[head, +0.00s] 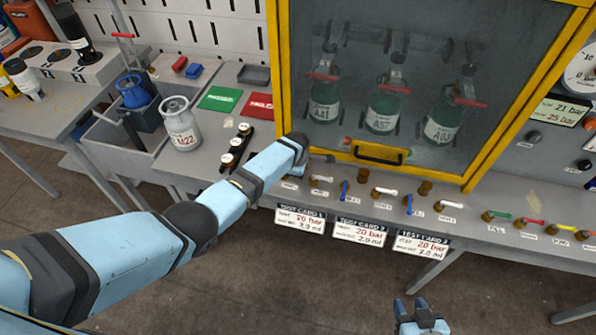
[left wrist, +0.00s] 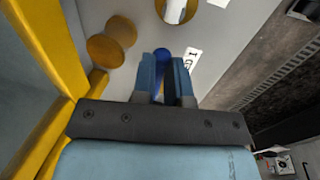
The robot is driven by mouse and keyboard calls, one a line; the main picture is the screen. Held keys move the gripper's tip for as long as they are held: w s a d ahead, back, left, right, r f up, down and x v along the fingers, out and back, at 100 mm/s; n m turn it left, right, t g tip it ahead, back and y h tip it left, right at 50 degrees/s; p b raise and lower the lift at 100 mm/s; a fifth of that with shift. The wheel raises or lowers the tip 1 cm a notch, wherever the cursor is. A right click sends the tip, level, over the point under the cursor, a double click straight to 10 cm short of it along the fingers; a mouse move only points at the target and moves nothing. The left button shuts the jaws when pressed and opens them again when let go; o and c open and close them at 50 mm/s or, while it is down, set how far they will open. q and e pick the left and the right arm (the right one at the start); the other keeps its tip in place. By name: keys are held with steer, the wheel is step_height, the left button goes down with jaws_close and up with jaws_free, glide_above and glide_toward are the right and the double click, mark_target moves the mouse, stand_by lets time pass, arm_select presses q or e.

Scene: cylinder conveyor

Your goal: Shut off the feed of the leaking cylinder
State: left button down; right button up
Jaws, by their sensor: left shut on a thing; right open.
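Three green cylinders, A41 (head: 325,98), A57 (head: 383,108) and one at the right (head: 444,122), hang behind the glass of a yellow-framed cabinet (head: 279,70). I cannot tell from the glass which leaks. On the bench ledge are white-handled valves (head: 384,192) and blue levers (head: 345,190), (head: 409,204). My left gripper (left wrist: 165,75) is shut on a blue lever (left wrist: 163,55) beside a white label, below the cabinet's left part; in the head view my arm hides this grip. My right gripper (head: 422,318) is open and empty, low in front of the bench.
Test cards (head: 300,219) hang along the bench's front edge. Brass knobs (left wrist: 112,42) stand close to my left gripper. Gauges and coloured valves are right. The floor in front is clear.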

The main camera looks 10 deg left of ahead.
arm_select(q)
steer(key=shift+a, duration=0.15)
steer(key=c, duration=1.1)
jaws_free()
steer(key=shift+c, duration=0.2)
steer(key=shift+r, duration=0.15)
steer(key=shift+r, duration=0.35)
step_height(320, 180, up, 13)
steer(key=s+p, duration=0.1)
steer(key=s, duration=0.1)
steer(key=shift+s+f, duration=0.2)
steer(key=shift+s, duration=0.1)
